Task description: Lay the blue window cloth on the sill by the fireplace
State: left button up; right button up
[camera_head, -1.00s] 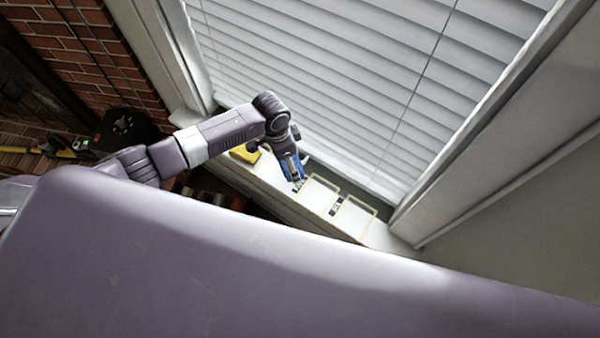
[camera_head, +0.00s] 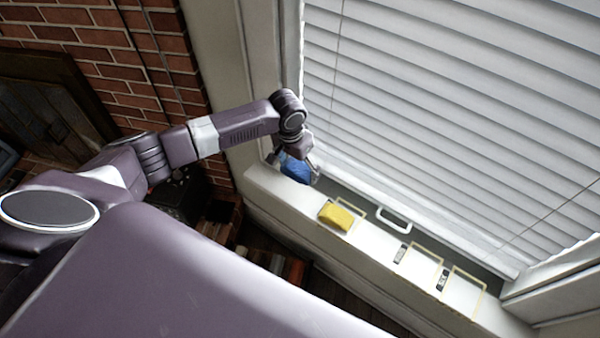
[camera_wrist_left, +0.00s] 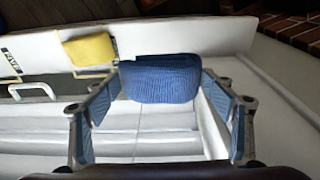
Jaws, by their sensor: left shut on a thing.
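My left gripper (camera_head: 298,170) is shut on the blue cloth (camera_head: 295,169), a rounded ribbed bundle. The left wrist view shows the cloth (camera_wrist_left: 160,78) between the two blue-padded fingers. The gripper is over the left end of the white sill (camera_head: 268,186), the end nearest the brick fireplace wall. I cannot tell whether the cloth touches the sill. A yellow sponge-like block (camera_head: 336,216) lies on the sill to the right of the gripper, at a pale outlined rectangle. My right gripper is not in view.
Two outlined rectangles (camera_head: 466,290) with small dark labels lie farther right on the sill, bare inside. A white window handle (camera_head: 393,220) stands out behind the sill. Closed blinds (camera_head: 450,110) hang above. The brick wall (camera_head: 115,60) is at left.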

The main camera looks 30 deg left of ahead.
pick_arm(q)
jog(key=shift+d+r, duration=0.1)
jog(key=shift+d, duration=0.15)
jog(key=shift+r+p, duration=0.1)
jog(key=shift+p, duration=0.5)
notch_tip(320, 180, down, 2)
jog(key=shift+b, duration=0.6)
jog(key=b, duration=0.3)
send_over(300, 193)
jog(key=f, duration=0.6)
jog(key=shift+s, duration=0.4)
jog(key=shift+f+b, duration=0.65)
jog(key=shift+f, duration=0.9)
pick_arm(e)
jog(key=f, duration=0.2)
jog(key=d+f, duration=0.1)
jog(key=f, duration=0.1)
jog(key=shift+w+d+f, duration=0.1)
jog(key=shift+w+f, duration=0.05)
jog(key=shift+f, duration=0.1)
pick_arm(q)
jog(key=shift+f+b, duration=0.45)
jog(key=shift+f, duration=0.2)
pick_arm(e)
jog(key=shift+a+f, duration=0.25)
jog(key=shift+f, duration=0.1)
